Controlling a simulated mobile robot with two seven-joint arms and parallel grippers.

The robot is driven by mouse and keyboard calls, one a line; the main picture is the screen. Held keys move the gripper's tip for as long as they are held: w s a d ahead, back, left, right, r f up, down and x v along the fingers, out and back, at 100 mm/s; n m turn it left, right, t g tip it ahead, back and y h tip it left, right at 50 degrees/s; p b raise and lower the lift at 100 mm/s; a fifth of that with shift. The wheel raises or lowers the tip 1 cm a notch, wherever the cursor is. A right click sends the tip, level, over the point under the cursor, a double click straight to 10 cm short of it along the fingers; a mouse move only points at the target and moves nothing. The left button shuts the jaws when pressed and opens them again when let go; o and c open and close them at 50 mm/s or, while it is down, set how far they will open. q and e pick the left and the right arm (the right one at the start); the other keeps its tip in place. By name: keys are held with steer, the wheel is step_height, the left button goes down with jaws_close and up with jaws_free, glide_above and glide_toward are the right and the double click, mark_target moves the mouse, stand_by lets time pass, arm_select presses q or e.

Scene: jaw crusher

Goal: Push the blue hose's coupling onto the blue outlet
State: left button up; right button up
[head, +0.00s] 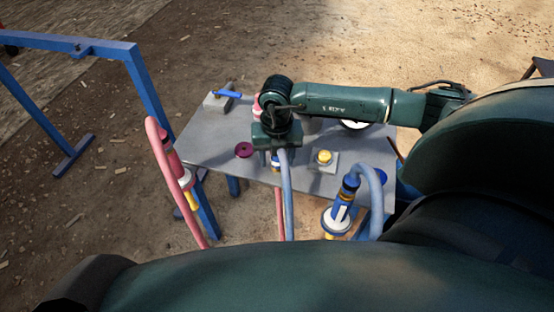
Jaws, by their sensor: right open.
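My right gripper (275,150) is over the grey table (212,142), pointing down. Its fingers are mostly hidden from above; it is open. A pale blue hose (286,195) runs from just under it down past the table's front edge. A small blue and yellow part shows under the gripper, too hidden to tell whether it is a coupling or an outlet. A second blue hose (377,190) arches from a dark blue coupling (348,187), upright in a white-ringed holder (335,220) at the front right. My left gripper is not in view.
A pink hose with a red coupling (173,160) hangs at the table's left. A blue frame (145,90) stands at the left.

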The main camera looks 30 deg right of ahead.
steer(key=shift+c, duration=0.4)
steer(key=c, duration=0.9)
steer(key=shift+r, duration=0.15)
step_height(320, 180, up, 9)
steer(key=shift+r+p, duration=0.1)
steer(key=shift+p, duration=0.6)
steer(key=shift+r, duration=0.35)
